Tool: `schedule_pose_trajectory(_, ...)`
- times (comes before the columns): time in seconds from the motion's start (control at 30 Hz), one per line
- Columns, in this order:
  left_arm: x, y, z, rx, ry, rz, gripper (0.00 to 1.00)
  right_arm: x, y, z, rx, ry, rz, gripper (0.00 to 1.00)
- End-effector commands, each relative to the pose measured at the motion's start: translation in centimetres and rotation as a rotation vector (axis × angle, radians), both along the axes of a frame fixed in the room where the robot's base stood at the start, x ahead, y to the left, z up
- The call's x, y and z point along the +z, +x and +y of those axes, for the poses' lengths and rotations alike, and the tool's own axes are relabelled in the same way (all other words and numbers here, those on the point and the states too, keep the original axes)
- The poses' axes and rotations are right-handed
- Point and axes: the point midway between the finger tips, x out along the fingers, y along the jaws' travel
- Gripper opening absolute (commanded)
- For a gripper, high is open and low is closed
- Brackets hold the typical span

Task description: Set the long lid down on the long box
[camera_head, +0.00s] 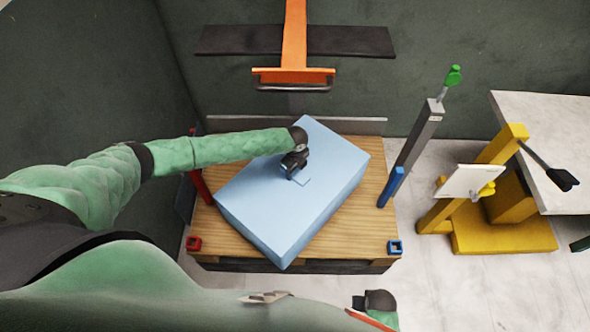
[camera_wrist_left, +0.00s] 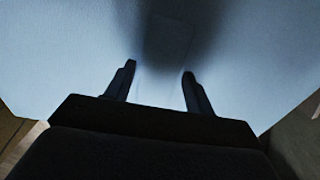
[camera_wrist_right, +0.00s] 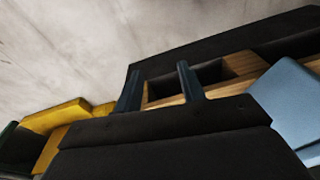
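I see nothing I can clearly tell as a long lid or a long box. A large pale blue block (camera_head: 260,205) lies skewed on a wooden-topped stand (camera_head: 222,235). A small flat rectangular patch (camera_head: 302,180) is on its top. My left gripper (camera_head: 292,172) is over the top of the block beside this patch. In the left wrist view its two fingers (camera_wrist_left: 156,82) are apart, with the blue surface and the faint patch between them. My right gripper (camera_wrist_right: 158,85) has its fingers apart and empty; it is low, in front of the stand's right side.
An orange press arm (camera_head: 294,75) hangs behind the block. A grey post (camera_head: 415,140) with a green tip and a blue base stands right of it. A yellow stand (camera_head: 500,235) and a pale table (camera_head: 550,150) are further right. Bare floor (camera_head: 450,290) lies at lower right.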

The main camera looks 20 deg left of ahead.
Motion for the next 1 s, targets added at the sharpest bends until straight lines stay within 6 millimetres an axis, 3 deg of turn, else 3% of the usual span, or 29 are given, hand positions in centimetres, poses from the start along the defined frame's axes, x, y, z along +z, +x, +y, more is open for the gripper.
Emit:
schedule_pose_trajectory(0.07,0.0,0.0,0.0,0.0,0.0,0.0,0.7,0.0,0.0,0.1,-0.001,0.001,-0.001,0.4)
schedule_pose_trajectory(0.37,0.1,0.0,0.0,0.0,0.0,0.0,0.7,-0.1,0.0,-0.3,0.002,-0.004,-0.001,0.4)
schedule_pose_trajectory(0.5,1.0,0.1,0.0,0.0,-0.001,-0.002,0.7,-0.2,-0.1,-0.6,0.006,-0.009,0.006,0.4)
schedule_pose_trajectory(0.7,4.0,0.1,0.0,-0.002,-0.001,-0.003,0.7,3.7,0.9,0.0,0.005,0.001,-0.006,0.4)
schedule_pose_trajectory(1.0,7.4,0.0,0.0,0.0,0.0,-0.001,0.7,6.9,1.5,0.4,0.005,0.006,-0.006,0.4)
